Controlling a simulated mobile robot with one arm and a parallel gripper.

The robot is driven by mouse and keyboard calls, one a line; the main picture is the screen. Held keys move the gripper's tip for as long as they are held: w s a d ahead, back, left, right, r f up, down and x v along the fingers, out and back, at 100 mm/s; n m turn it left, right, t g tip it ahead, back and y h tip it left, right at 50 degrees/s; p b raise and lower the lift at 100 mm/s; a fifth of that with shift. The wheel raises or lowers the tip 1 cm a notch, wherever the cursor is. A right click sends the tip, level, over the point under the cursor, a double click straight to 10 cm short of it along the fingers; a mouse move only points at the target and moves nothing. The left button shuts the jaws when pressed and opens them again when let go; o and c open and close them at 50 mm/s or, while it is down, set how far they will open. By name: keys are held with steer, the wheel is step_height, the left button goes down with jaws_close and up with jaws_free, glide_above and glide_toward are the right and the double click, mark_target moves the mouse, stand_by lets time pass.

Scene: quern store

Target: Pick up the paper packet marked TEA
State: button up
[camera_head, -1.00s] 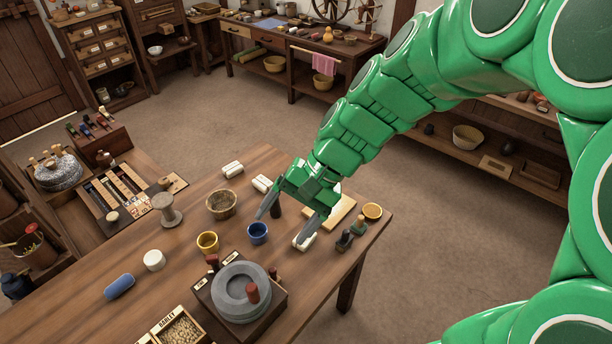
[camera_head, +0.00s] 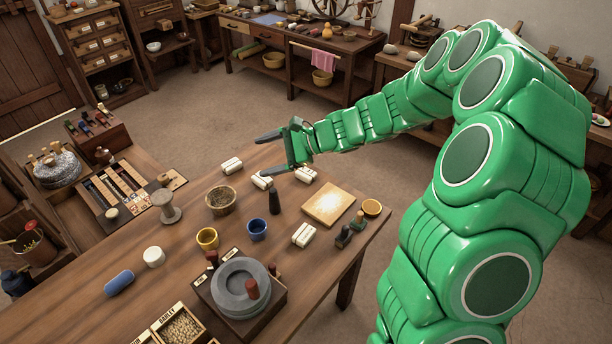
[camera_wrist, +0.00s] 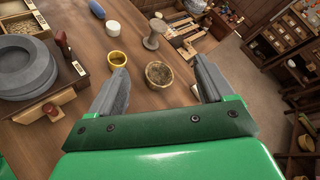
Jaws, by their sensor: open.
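Several white paper packets lie on the wooden table in the head view: one at the back left (camera_head: 231,166), one beside it (camera_head: 262,181), one further right (camera_head: 305,174) and one nearer the front right (camera_head: 304,235). Their markings are too small to read, so I cannot tell which says TEA. My gripper (camera_head: 270,153) is open and empty, raised near the back edge of the table, its fingers pointing left.
A stone quern (camera_head: 241,287) is at the front.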

steer(key=w+d+f+m+t, duration=0.4)
steer(key=w+d+f+m, duration=0.3)
steer(key=w+f, duration=0.4)
steer(key=m+t+h, duration=0.3)
steer(key=m, duration=0.4)
glide_toward(302, 170)
steer(key=shift+w+a+f, duration=0.45)
steer(key=shift+w+f, duration=0.15)
steer(key=shift+w, duration=0.15)
steer(key=shift+x, duration=0.95)
steer(key=x, duration=0.4)
steer(key=shift+a+r, duration=0.15)
steer(key=shift+a, duration=0.3)
steer(key=shift+w+a+f, duration=0.3)
steer(key=shift+w+a, duration=0.15)
steer(key=shift+a, duration=0.05)
steer(key=c, duration=1)
